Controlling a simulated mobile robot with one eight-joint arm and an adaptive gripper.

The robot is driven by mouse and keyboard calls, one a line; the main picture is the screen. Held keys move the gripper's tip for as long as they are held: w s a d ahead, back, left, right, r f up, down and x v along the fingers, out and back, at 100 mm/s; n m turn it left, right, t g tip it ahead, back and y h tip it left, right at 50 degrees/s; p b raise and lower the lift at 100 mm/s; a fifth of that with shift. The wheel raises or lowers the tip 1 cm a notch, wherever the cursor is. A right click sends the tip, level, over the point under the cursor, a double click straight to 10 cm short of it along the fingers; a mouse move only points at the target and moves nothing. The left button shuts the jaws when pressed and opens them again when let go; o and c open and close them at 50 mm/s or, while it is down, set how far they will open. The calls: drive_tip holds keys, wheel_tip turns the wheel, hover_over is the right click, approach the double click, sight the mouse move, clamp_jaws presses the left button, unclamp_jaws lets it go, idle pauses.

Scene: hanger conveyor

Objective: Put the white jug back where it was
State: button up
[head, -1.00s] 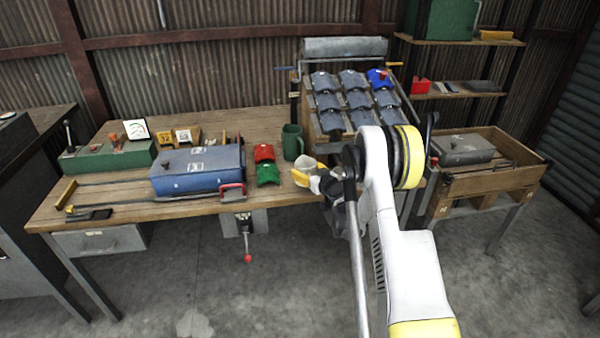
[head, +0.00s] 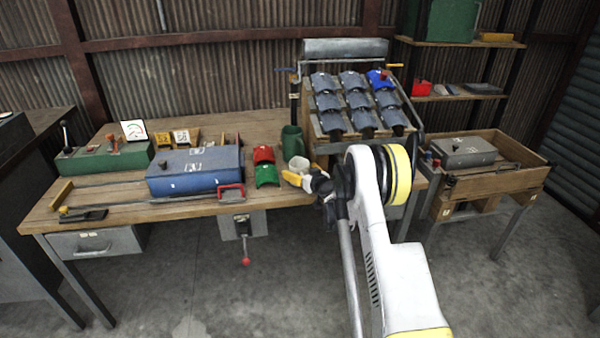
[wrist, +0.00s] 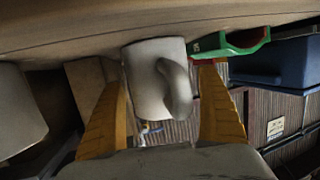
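Whether the jug's base touches the bench (head: 130,190) is hidden.
Red and green curved pieces (head: 265,166) lie left of the jug, beside a blue box (head: 195,170). A sloped rack (head: 318,140) of dark curved pieces stands behind my arm. A wooden tray table (head: 500,180) is at the right. The floor in front is clear.

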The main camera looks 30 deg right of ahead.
drive_tip(key=shift+s+r, duration=0.1)
drive_tip(key=p+v, duration=0.4)
drive_tip(key=v, duration=0.7)
drive_tip(key=s+a+r+n+g+y, duration=0.1)
drive_tip(key=s+a+r+g, duration=0.1)
drive_tip(key=s+a+r, duration=0.55)
drive_tip(key=s+a+r+g+y, duration=0.15)
drive_tip(key=s+a+r, duration=0.25)
drive_tip(key=a+r, duration=0.7)
drive_tip(key=s+a+g+h, duration=0.1)
drive_tip(key=s+a+g, duration=0.1)
drive_tip(key=s, duration=1.2)
drive_tip(key=s+a+g+h, duration=0.1)
drive_tip(key=s+a, duration=0.3)
drive_tip(key=s, duration=1)
drive_tip(key=shift+s+a+m+g, duration=0.2)
drive_tip(key=shift+m+g, duration=0.2)
drive_tip(key=shift+g, duration=0.35)
drive_tip(key=shift+r, duration=0.1)
